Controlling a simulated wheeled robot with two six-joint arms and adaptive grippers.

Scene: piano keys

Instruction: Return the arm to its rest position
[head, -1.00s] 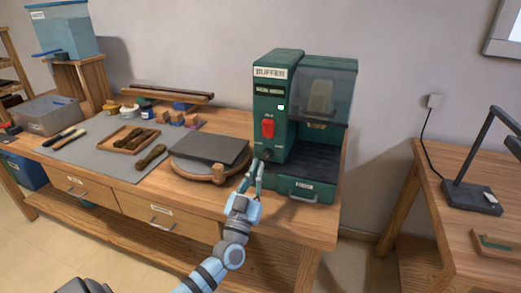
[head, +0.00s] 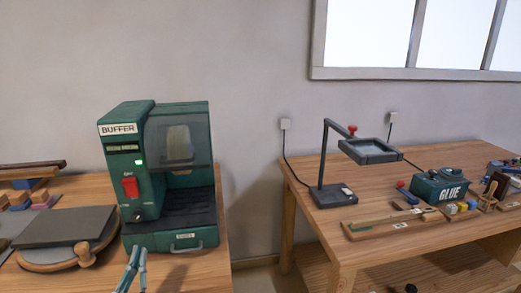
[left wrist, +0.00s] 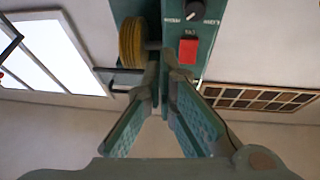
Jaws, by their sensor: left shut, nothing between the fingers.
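My left gripper (head: 137,248) is at the lower left of the head view, in front of the green buffer machine (head: 144,190). Its fingers are shut and empty. In the left wrist view the fingertips (left wrist: 163,72) come together below the buffer's red switch (left wrist: 188,50) and dark knob (left wrist: 194,10), beside its yellow wheel (left wrist: 131,42). I cannot tell whether they touch the machine. Most of the left arm is out of the head view. My right gripper is not in view.
A round board with a dark slab (head: 66,228) lies left of the buffer. A gap separates this bench from the right bench (head: 380,259), which holds a magnifier lamp (head: 337,193), a green glue box (head: 440,186), a wooden tray (head: 392,224) and small parts.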

